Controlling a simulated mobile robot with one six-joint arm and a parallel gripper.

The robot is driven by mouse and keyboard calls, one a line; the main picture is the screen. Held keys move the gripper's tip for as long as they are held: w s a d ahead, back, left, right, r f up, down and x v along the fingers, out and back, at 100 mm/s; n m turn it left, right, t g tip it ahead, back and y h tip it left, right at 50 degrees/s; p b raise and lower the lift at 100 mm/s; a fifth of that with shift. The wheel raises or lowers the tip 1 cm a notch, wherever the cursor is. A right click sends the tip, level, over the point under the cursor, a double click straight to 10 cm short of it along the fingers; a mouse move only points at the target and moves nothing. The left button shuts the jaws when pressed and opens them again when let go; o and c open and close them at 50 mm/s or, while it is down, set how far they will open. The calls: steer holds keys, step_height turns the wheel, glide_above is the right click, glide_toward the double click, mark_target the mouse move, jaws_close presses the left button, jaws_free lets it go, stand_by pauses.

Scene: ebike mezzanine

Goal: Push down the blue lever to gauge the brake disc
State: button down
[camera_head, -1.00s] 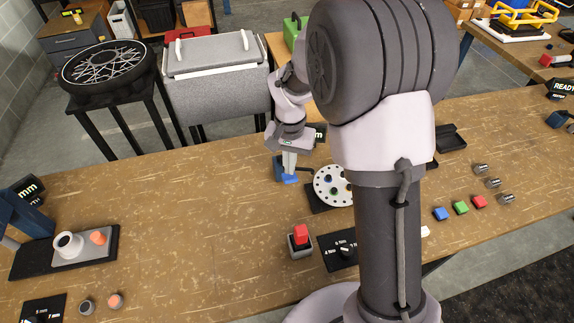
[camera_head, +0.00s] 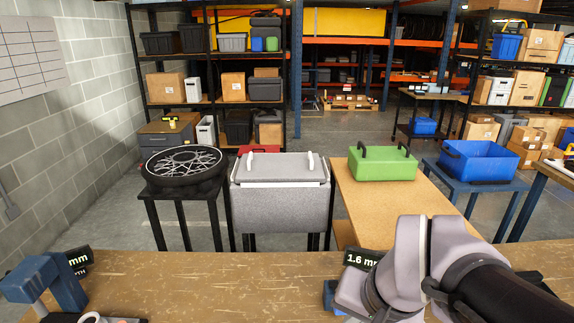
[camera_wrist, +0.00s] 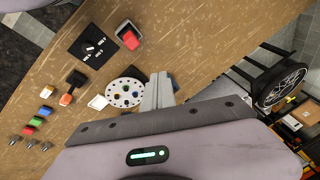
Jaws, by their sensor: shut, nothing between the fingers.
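My gripper (camera_wrist: 159,88) is shut and empty in the wrist view, with its fingers beside the brake disc (camera_wrist: 124,92). The disc is a pale round plate with holes, lying on a black base. I cannot tell whether the fingers touch anything. Part of the blue gauge (camera_head: 331,297) shows at the bottom of the head view, left of my wrist; its lever cannot be made out clearly, and my arm hides the disc there. The gauge's display (camera_head: 362,259) reads 1.6 mm.
Small blue, green and red blocks (camera_wrist: 28,131) lie farther off. Another blue gauge (camera_head: 52,280) is at the bench's left. The bench between (camera_head: 200,280) is clear.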

steer(key=s+a+f+t+b, duration=0.1)
steer(key=s+f, duration=0.1)
steer(key=s, duration=0.5)
steer(key=shift+a+n+t+y+b, duration=0.15)
steer(key=shift+n+t+y+b, duration=0.15)
steer(key=shift+t+y+b, duration=0.1)
steer(key=shift+s, duration=0.1)
stand_by(0.4)
